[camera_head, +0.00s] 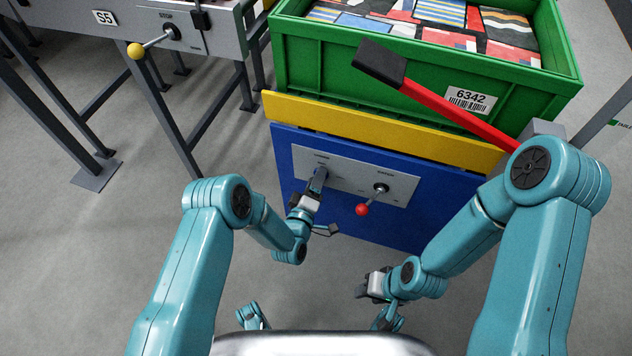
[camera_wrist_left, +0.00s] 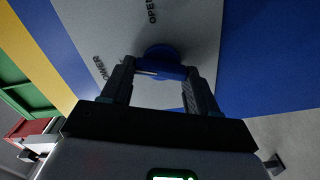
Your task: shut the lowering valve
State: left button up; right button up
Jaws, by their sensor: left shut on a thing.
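The lowering valve is a blue round knob (camera_wrist_left: 162,53) with a bar-like handle, on a light grey panel (camera_head: 345,178) on the blue front of a cart. Lettering that seems to read LOWER and OPEN shows on the panel in the left wrist view. My left gripper (camera_head: 318,184) is at the valve, and its two fingers (camera_wrist_left: 160,88) are shut on the handle. The fingers hide much of the valve in the head view. My right gripper (camera_head: 368,287) hangs low, apart from the panel; its fingers are too small to judge.
A lever with a red ball (camera_head: 362,210) sits right of the valve on the same panel. A green crate (camera_head: 420,85) stands above a yellow band (camera_head: 380,133). A red bar with a black grip (camera_head: 380,63) slants across its front. A grey frame with a yellow-ball lever (camera_head: 135,50) stands left.

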pick_arm(q)
jog(key=shift+s+f+n+b, duration=0.15)
jog(key=shift+n+b, duration=0.25)
jog(key=shift+n, duration=1.6)
jog(key=o, duration=1.1)
jog(key=shift+c, duration=0.2)
jog(key=p+v, duration=0.4)
jog(key=v, duration=1.2)
